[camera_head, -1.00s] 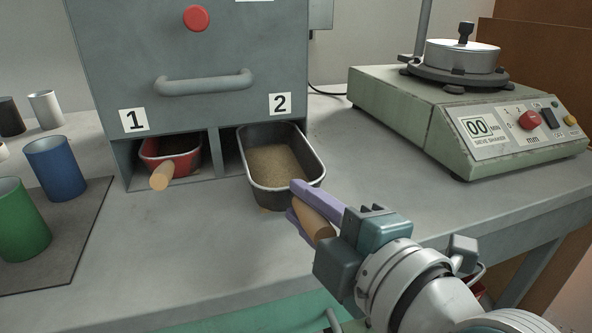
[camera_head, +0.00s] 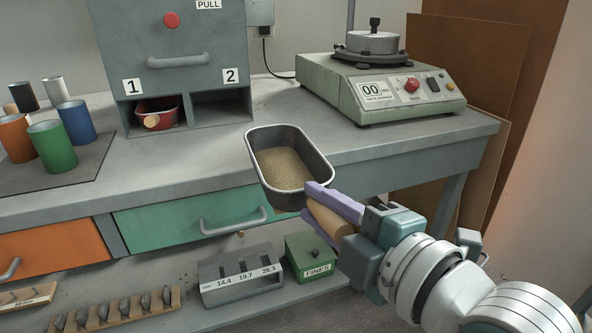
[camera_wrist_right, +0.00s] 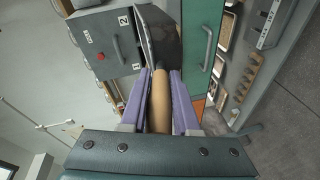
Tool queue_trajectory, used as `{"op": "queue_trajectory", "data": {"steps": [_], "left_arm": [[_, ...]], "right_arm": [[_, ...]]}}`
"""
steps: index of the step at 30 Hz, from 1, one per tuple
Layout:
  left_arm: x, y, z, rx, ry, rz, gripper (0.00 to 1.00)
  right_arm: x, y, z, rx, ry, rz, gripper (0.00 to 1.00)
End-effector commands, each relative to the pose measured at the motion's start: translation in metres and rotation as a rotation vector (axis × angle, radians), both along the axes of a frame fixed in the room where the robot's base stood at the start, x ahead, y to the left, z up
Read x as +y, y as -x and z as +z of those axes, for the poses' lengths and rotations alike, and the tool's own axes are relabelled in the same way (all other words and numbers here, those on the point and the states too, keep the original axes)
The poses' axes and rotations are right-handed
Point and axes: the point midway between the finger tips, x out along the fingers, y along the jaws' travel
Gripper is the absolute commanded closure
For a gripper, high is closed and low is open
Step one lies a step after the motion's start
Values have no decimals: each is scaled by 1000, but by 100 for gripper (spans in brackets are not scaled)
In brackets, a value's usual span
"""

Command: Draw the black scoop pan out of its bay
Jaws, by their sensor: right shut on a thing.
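The black scoop pan (camera_head: 289,163) is fully out of bay 2 and holds brown sandy grain. It hangs over the bench's front edge, in front of the green drawer. My right gripper (camera_head: 322,208) is shut on the pan's wooden handle, which also shows between the purple fingers in the right wrist view (camera_wrist_right: 160,100). Bay 2 (camera_head: 222,108) is empty under its label. The red pan (camera_head: 156,113) sits in bay 1 with its wooden handle outward. My left gripper is not in view.
The sieve shaker (camera_head: 380,85) stands on the bench at the right. Green, blue, orange and other cups (camera_head: 52,146) stand at the left. A shelf below holds a grey block with numbers (camera_head: 240,278) and a green FINES box (camera_head: 311,257).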

Motion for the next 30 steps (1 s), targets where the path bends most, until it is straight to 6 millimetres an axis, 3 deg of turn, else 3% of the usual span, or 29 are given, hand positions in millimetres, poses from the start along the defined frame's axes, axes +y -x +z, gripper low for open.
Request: {"op": "queue_trajectory", "data": {"steps": [5, 30], "left_arm": [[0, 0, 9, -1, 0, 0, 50], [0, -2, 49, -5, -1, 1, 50]], "right_arm": [[-4, 7, 4, -4, -2, -1, 100], [-23, 78, 4, -4, -2, -1, 100]]}}
